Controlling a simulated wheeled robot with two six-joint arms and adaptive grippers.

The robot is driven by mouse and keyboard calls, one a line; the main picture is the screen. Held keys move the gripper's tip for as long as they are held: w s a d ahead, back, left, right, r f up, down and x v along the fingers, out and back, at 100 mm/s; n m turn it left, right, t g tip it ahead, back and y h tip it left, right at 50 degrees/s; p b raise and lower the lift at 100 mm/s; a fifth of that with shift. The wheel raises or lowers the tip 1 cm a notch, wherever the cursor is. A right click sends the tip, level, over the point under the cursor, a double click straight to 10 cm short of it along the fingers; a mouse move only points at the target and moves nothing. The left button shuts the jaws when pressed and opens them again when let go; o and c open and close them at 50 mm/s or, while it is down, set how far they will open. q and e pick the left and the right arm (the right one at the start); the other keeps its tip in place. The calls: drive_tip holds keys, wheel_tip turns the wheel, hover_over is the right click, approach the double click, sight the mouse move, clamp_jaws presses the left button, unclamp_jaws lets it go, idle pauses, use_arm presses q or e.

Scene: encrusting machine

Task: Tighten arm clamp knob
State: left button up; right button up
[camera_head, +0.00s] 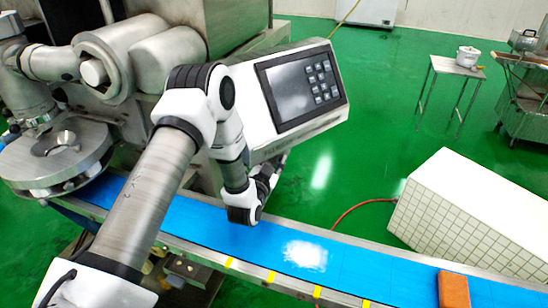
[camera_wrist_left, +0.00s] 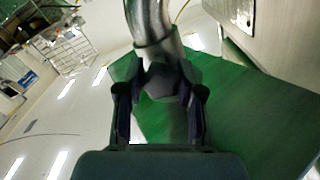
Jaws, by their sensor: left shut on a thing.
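In the left wrist view, a dark clamp knob (camera_wrist_left: 165,82) sits between the two fingers of my left gripper (camera_wrist_left: 160,92). The gripper is shut on it. A shiny, curved metal support arm (camera_wrist_left: 150,22) rises just beyond the knob. In the head view my left gripper (camera_head: 268,178) is below the control panel (camera_head: 298,88), above the far edge of the blue conveyor belt. The knob cannot be made out there, behind my wrist and under the panel. My right gripper is in neither view.
The blue belt (camera_head: 350,262) runs from the machine's round metal turntable (camera_head: 55,155) to the lower right, with an orange block (camera_head: 453,290) on it. A white tiled box (camera_head: 475,215) stands behind the belt. Open green floor (camera_head: 390,130) lies beyond.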

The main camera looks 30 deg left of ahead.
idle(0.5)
use_arm(q)
drive_tip(key=o, duration=1.2)
drive_tip(key=shift+w, duration=0.1)
drive_tip(key=shift+c, duration=0.2)
drive_tip(key=v, duration=1.2)
